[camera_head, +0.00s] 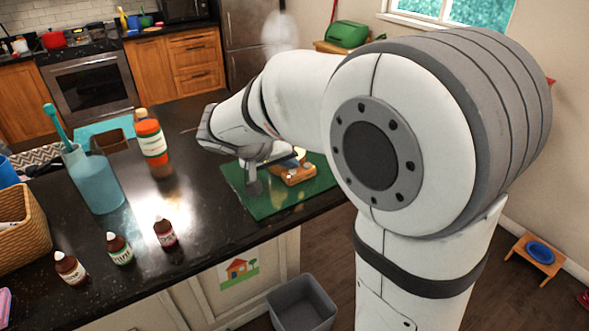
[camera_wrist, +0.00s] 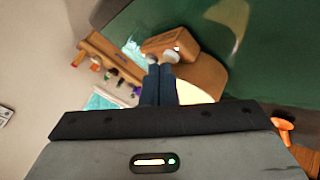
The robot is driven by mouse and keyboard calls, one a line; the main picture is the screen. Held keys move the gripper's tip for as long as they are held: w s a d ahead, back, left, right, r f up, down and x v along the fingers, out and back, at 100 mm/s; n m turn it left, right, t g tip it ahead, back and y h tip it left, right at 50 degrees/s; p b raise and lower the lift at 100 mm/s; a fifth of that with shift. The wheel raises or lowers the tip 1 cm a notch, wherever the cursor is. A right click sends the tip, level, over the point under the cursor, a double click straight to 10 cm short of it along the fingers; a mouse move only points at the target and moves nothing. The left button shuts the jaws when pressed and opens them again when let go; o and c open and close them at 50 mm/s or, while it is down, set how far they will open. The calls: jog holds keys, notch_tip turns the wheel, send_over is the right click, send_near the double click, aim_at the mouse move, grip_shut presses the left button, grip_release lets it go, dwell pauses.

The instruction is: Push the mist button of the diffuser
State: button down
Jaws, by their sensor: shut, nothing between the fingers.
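The diffuser (camera_head: 297,175) has a wooden base and stands on a green mat (camera_head: 262,203) on the dark counter. My arm and gripper partly hide it in the head view. In the wrist view, the wooden front of the diffuser (camera_wrist: 165,41) has a small bright spot near its lower right edge. I cannot tell which button this is. My gripper (camera_wrist: 161,59) is shut and empty, with its pale fingertips together right at the lower edge of that front. I cannot tell whether they touch it.
An orange-capped bottle (camera_head: 151,143), a teal container (camera_head: 93,180) and several small dropper bottles (camera_head: 119,248) stand left on the counter. A wicker basket (camera_head: 22,232) is at the far left. A grey bin (camera_head: 302,303) stands on the floor below.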

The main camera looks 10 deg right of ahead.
jog(key=shift+r, duration=0.5)
notch_tip(320, 180, up, 6)
jog(key=p, duration=0.3)
dwell(0.6)
jog(key=s+f+n+y, duration=0.1)
jog(key=s+f+y, duration=0.2)
jog(key=s, duration=0.7)
jog(key=s+d+f+n+g+y, duration=0.1)
jog(key=s+y, duration=0.4)
jog(key=s, duration=0.6)
notch_tip(320, 180, down, 3)
jog(key=shift+d+r+n, duration=0.15)
jog(key=shift+d+n, duration=0.1)
jog(key=shift+n, duration=0.25)
